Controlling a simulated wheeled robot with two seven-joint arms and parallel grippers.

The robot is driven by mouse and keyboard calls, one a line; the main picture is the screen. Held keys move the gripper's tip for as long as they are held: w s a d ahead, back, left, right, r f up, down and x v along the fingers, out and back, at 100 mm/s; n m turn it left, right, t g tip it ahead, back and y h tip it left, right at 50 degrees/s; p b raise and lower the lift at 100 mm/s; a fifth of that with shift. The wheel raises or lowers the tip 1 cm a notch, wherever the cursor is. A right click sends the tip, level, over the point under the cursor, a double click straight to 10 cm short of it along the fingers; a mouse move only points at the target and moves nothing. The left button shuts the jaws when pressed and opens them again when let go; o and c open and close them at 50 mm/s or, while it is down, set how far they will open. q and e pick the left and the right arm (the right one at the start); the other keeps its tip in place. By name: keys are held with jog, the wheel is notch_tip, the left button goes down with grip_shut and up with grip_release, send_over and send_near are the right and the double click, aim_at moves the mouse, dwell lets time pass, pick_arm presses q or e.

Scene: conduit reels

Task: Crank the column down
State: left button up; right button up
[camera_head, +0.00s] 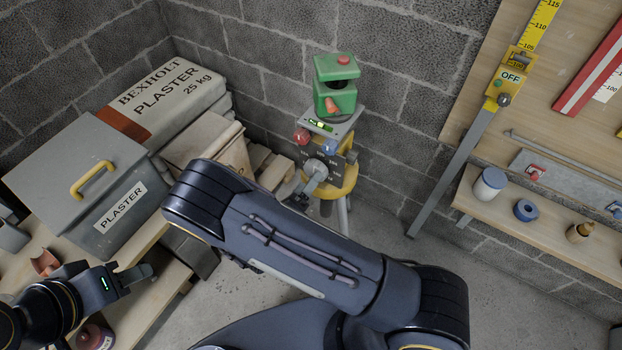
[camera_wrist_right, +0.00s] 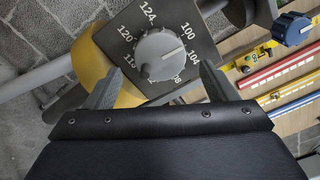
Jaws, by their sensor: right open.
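The column is a yellow tripod stand (camera_head: 342,180) with a green box-shaped device (camera_head: 336,90) on top. On its dark dial plate (camera_wrist_right: 197,24) sits a round grey crank knob (camera_wrist_right: 160,55), which also shows in the head view (camera_head: 316,169). The knob's white pointer points right, roughly between 100 and 104. My right gripper (camera_wrist_right: 158,85) is open, with one finger on each side of the knob's lower part; I cannot tell whether they touch it. My left gripper (camera_head: 136,278) hangs at the lower left, away from the column; its jaw opening is unclear.
A blue knob (camera_wrist_right: 291,28) is beside the dial plate, and a red knob (camera_head: 302,136) is on the column. A grey plaster box (camera_head: 75,165) and plaster bag (camera_head: 165,95) stand left. A wall board (camera_head: 550,70) with rulers and a shelf are at right.

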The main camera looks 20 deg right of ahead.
jog(key=v, duration=0.5)
jog(key=shift+d, duration=0.1)
dwell(0.3)
jog(key=s+d+r+m+g+y+p, duration=0.1)
jog(key=s+d+r+m+g+y, duration=0.2)
jog(key=s+d+r+m+g, duration=0.5)
jog(key=s+d+r+m+g+y, duration=0.1)
jog(key=d+r+m+g+y, duration=0.15)
jog(key=m+g, duration=0.65)
jog(key=s+r+m+t+y+p, duration=0.1)
jog(key=s+r+m+t+y, duration=0.3)
jog(key=m, duration=0.7)
jog(key=s+r+m+t+y+p, duration=0.1)
jog(key=s+r+m+t+y, duration=0.3)
jog(key=m, duration=0.8)
notch_tip(320, 180, up, 5)
jog(key=t+y, duration=0.2)
jog(key=y, duration=0.2)
jog(key=shift+t, duration=0.4)
